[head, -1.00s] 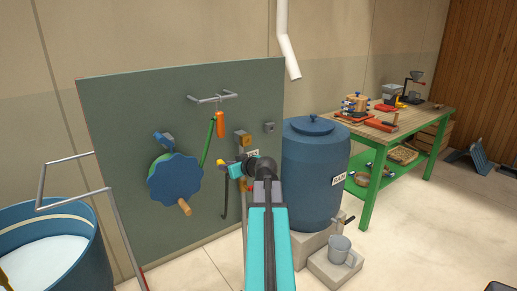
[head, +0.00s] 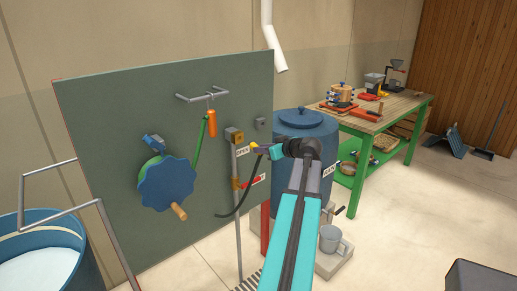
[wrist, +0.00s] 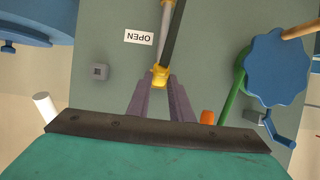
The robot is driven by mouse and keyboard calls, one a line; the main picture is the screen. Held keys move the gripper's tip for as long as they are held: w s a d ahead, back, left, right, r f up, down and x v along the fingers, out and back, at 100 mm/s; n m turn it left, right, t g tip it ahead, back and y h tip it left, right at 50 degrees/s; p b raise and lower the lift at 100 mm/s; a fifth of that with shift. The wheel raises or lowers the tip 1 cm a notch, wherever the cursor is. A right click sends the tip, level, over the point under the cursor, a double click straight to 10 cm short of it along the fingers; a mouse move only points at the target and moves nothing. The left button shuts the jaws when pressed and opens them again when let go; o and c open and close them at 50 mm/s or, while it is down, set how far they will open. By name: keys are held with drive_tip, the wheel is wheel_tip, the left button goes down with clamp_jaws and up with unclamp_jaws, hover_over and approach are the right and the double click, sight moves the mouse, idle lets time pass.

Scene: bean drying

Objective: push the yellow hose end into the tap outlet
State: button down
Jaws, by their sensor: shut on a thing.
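In the head view, my gripper (head: 260,148) is shut on the yellow hose end (head: 253,147). The hose end also shows between the fingertips in the wrist view (wrist: 160,76). The black hose (head: 241,197) hangs from it in a curve down to the left. The grey tap pipe (head: 239,230) stands before the green panel, with a brass block (head: 234,135) at its top and a red lever (head: 250,182) lower down. The hose end appears just right of the brass block, with a small gap in the picture. I cannot make out the outlet opening or the depth between them.
The green panel (head: 100,120) carries a blue handwheel (head: 167,187), an orange-handled tool (head: 212,123) and a small grey box (head: 261,124). A blue barrel (head: 305,122) stands behind my arm. A blue tub (head: 45,235) is at left, a green bench (head: 396,107) at right.

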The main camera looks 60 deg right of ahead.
sight(251, 143)
drive_tip(key=shift+w, duration=0.15)
drive_tip(key=shift+w+d+r+p, duration=0.1)
drive_tip(key=shift+w+d+p, duration=0.4)
drive_tip(key=shift+w, duration=0.55)
drive_tip(key=shift+w+d+f+p, duration=0.1)
drive_tip(key=shift+w+d+p, duration=0.1)
drive_tip(key=shift+w+p, duration=0.7)
drive_tip(key=shift+w+d+r+p, duration=0.1)
drive_tip(key=shift+w+d+p, duration=0.3)
drive_tip(key=shift+w, duration=1)
drive_tip(key=shift+w+d+r+b, duration=0.1)
drive_tip(key=shift+w+d+b, duration=0.05)
drive_tip(key=shift+w+b, duration=0.2)
drive_tip(key=shift+w+d+r+b, duration=0.1)
drive_tip(key=shift+w+b, duration=0.1)
drive_tip(key=shift+w, duration=0.25)
drive_tip(key=shift+a+g+p, duration=0.1)
drive_tip(key=shift+g+p, duration=0.2)
drive_tip(key=shift+p, duration=0.85)
drive_tip(key=shift+w+f, duration=0.1)
